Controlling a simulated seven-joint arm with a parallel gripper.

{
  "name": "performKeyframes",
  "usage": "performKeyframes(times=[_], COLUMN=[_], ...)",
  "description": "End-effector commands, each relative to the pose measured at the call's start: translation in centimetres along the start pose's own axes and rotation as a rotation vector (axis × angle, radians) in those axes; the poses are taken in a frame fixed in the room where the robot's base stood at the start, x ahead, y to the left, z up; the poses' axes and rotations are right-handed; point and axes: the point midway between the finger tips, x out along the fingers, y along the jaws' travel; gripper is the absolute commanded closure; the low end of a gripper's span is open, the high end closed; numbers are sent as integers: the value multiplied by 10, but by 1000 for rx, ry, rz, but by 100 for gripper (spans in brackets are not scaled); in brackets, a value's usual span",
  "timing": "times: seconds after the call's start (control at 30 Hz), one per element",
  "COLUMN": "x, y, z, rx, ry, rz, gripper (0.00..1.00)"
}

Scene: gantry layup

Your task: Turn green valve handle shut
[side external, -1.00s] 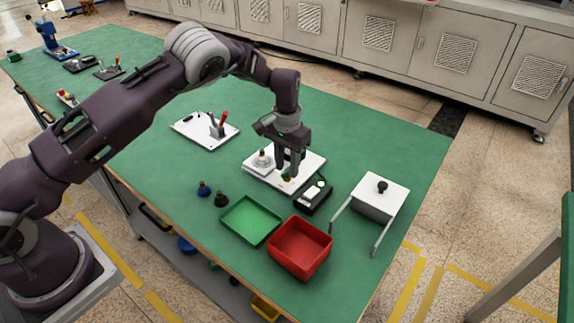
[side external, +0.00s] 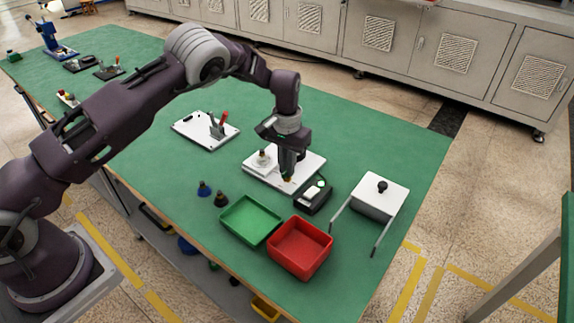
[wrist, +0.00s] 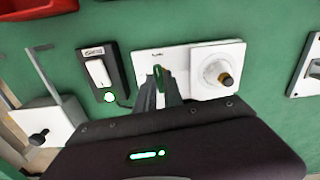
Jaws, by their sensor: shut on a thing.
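The green valve handle (wrist: 158,77) stands on a white board (wrist: 144,62) in the wrist view. My gripper (wrist: 160,92) is over it from above, with its fingers shut on the handle. In the side view, my gripper (side external: 287,172) points down at the front part of the white board (side external: 258,175). The fingers hide most of the handle there, and only a small brass-coloured bit shows below them. The handle's exact angle is hard to tell.
A black box with a white rocker switch and green light (wrist: 98,72) is close beside the board. A round knob on a white block (wrist: 220,73) is on the other side. Green (side external: 231,222) and red trays (side external: 325,243) and a white box (side external: 397,194) stand nearby.

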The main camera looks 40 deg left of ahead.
Motion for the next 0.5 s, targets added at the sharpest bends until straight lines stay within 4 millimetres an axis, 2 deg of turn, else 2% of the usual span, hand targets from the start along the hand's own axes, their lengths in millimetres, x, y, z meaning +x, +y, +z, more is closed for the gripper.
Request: performKeyframes(times=[0.5], x=[-1], y=[0], z=[0], rx=[-461], ry=[0], rz=[1], gripper=[100])
